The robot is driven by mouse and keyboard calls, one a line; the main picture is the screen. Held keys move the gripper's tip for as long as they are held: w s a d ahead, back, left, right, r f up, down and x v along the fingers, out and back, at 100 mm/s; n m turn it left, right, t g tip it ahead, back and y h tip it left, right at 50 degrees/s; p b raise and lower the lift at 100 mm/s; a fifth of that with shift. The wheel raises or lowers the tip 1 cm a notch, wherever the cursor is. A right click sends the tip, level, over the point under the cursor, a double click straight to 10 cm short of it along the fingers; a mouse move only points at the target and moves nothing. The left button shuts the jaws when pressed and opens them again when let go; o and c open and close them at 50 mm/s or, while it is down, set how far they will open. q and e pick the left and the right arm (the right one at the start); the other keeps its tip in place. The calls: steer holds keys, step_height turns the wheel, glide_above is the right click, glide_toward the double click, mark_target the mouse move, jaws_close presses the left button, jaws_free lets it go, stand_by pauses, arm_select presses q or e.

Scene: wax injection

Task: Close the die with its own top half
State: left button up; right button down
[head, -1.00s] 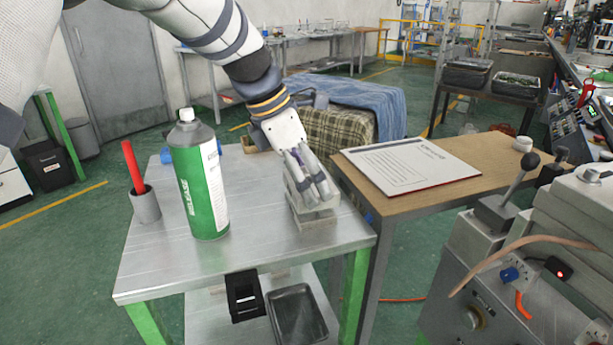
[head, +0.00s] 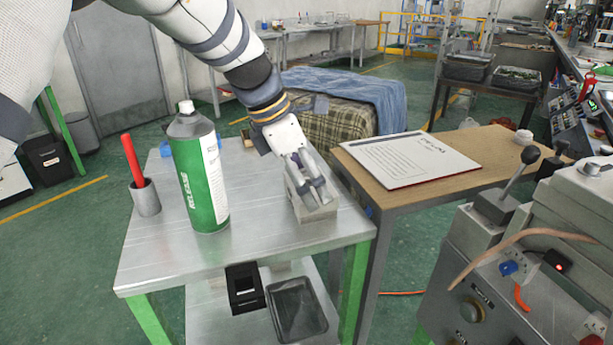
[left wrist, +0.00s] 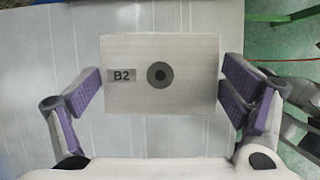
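The die's top half (left wrist: 190,82) is a pale grey block marked B2 with a dark round hole in its face. It fills the space between the purple pads of my left gripper (left wrist: 160,85), which meet its two sides in the left wrist view. In the head view my left gripper (head: 306,187) points down at the grey die (head: 318,214) near the table's right edge. The top half appears to be on or right above the bottom half; the fingers hide the joint, so I cannot tell whether they touch. My right gripper is out of view.
A green-and-white spray can (head: 203,185) and a grey cup (head: 146,198) with a red stick stand on the metal table (head: 250,245), left of the die. A wooden table (head: 440,195) with a printed sheet (head: 411,160) is at right. The table front is clear.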

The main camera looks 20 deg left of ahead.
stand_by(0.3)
arm_select(q)
steer(key=v, duration=1.2)
